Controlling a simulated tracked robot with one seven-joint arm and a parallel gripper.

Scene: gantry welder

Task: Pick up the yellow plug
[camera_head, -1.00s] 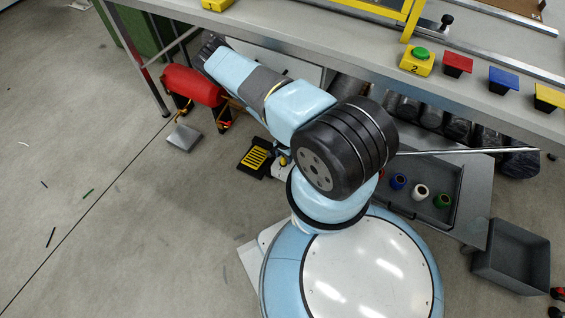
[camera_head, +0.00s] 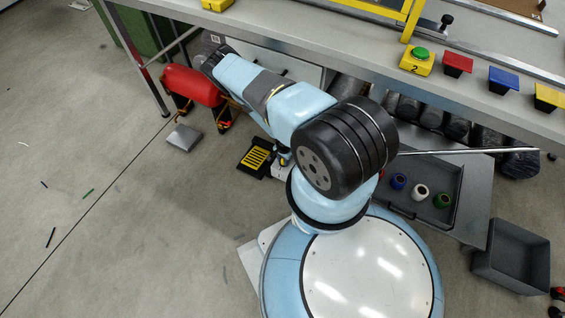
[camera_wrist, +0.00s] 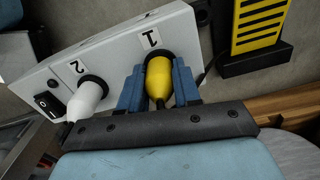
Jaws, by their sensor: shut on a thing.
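The yellow plug (camera_wrist: 158,78) shows in the wrist view, at the socket marked 1 on a light grey panel (camera_wrist: 118,52). My gripper (camera_wrist: 159,80) has its two blue fingers on either side of the plug and is shut on it. The plug's far end is at the dark socket ring; I cannot tell how deep it sits. A white plug (camera_wrist: 87,98) is in the socket marked 2, to the left.
A black rocker switch (camera_wrist: 47,102) is on the panel's left end. A yellow-and-black slatted pedal (camera_head: 257,158) lies on the floor near a red tank (camera_head: 192,86). The workbench (camera_head: 300,32) runs above. A grey bin (camera_head: 512,254) stands at right. Open floor lies at left.

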